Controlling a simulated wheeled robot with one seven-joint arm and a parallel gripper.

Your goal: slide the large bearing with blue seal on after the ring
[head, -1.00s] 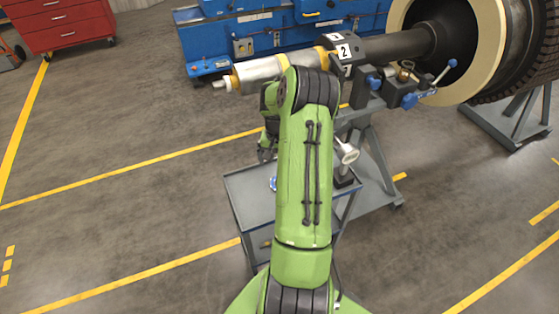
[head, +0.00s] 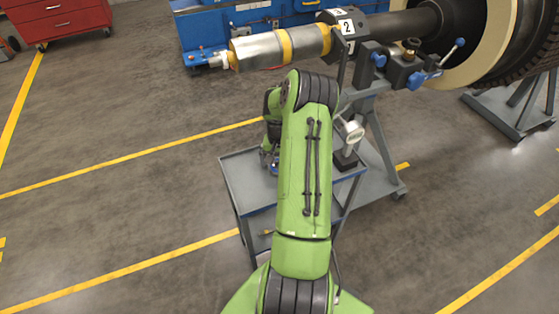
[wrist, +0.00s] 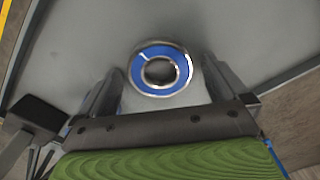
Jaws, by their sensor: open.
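The large bearing with blue seal (wrist: 161,69) lies flat on the grey cart top in the wrist view, a bright metal ring with a blue face and dark bore. My gripper (wrist: 163,78) is open, with one finger on each side of the bearing and nothing clamped. In the head view my gripper (head: 268,158) is low at the cart, mostly behind my green arm, and the bearing is hard to make out. The silver shaft (head: 258,49) with yellow bands points left above the cart. I cannot pick out a separate ring on it.
The cart (head: 235,182) has raised edges. A dark numbered collar (head: 347,27) and a clamp with blue handles (head: 402,66) sit on the stand by the shaft.

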